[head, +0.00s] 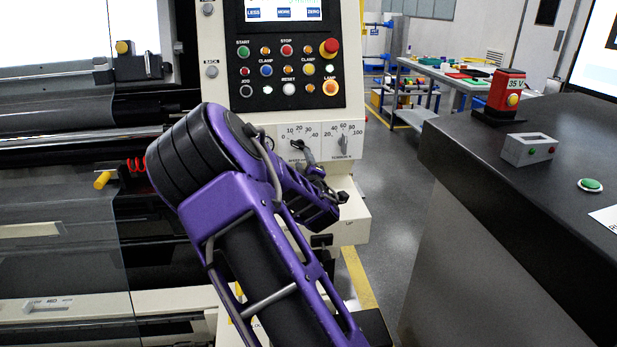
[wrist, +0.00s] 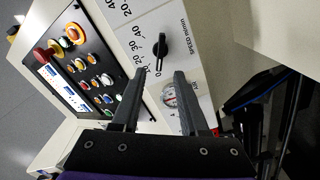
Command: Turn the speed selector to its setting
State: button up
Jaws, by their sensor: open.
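The speed selector (wrist: 161,46) is a black knob on a pale panel in the wrist view. The label beside it reads "SPEED m/min", with numbers such as 20, 30 and 40 around it. I cannot read its exact pointing. In the head view the speed selector (head: 297,144) shows just beyond my purple arm, which covers part of its label. My gripper (wrist: 161,74) is open and empty. In the wrist view its two black fingers point towards the knob, with the tips short of it and apart from it. In the head view my arm mostly hides the gripper.
A tension selector (head: 343,146) sits right of the speed selector. Above is a black button panel (head: 288,68) with a red mushroom button (head: 329,47). A round gauge (wrist: 169,97) shows between my fingers. A dark counter (head: 470,150) stands right, with open floor between.

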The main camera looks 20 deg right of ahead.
jog(key=s+a, duration=0.1)
jog(key=s, duration=0.7)
jog(key=shift+s+a, duration=0.35)
